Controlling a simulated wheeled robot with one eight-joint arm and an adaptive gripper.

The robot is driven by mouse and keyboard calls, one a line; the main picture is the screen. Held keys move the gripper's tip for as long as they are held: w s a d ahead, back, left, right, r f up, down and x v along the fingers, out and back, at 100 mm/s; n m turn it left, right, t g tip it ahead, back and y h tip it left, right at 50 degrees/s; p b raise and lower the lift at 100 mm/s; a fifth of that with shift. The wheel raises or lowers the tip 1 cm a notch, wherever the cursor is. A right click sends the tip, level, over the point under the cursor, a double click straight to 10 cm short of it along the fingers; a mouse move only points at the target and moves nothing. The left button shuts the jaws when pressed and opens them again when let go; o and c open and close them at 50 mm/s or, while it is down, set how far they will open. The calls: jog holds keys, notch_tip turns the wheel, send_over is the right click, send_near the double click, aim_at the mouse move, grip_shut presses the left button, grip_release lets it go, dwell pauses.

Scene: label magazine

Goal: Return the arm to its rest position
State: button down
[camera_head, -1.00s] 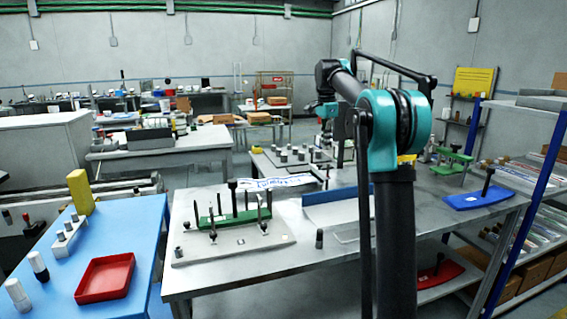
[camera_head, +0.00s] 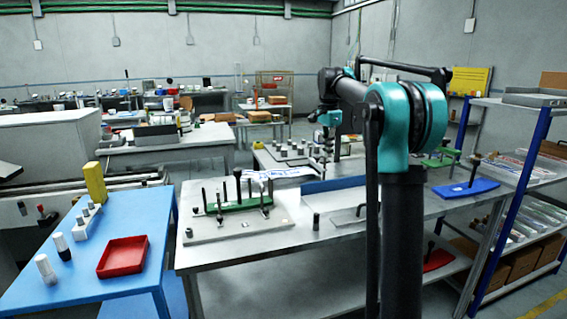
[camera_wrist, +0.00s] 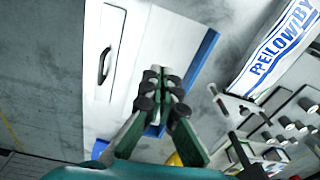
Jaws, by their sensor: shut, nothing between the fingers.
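My arm rises at the right of the head view and bends over at the elbow, with its wrist hanging down over the back of the grey workbench (camera_head: 225,257). My gripper (camera_wrist: 161,82) shows in the wrist view with its dark-padded green fingers together and nothing between them. In the head view the gripper (camera_head: 317,163) is small, beside the end of a white label strip with blue print (camera_head: 278,174). The strip shows larger in the wrist view (camera_wrist: 272,52). Below the fingers in the wrist view is a pale panel with a blue edge (camera_wrist: 203,58).
A green fixture with upright pins (camera_head: 238,205) stands on a grey plate at the bench's left. A blue table (camera_head: 87,281) with a red tray (camera_head: 123,257) is at left. A blue-posted shelf rack (camera_head: 512,200) is at right. Open air surrounds the raised arm.

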jog(key=s+f+n, duration=0.2)
jog(key=s+f, duration=0.3)
jog(key=s, duration=0.1)
jog(key=s+d+f+n+t, duration=0.1)
jog(key=s+f+n, duration=0.1)
jog(key=s+f, duration=0.3)
jog(key=s+d+f+n+t, duration=0.1)
jog(key=s+f+n, duration=0.2)
jog(key=s+f, duration=0.3)
jog(key=shift+s, duration=0.55)
jog(key=s+f+n, duration=0.3)
jog(key=s+f, duration=0.4)
jog(key=s, duration=0.3)
jog(key=s+f+n+t, duration=0.1)
jog(key=s+f+n, duration=0.2)
jog(key=s+f, duration=0.5)
jog(key=shift+s+d+t, duration=0.3)
jog(key=shift+s+d, duration=0.05)
jog(key=shift+s, duration=0.75)
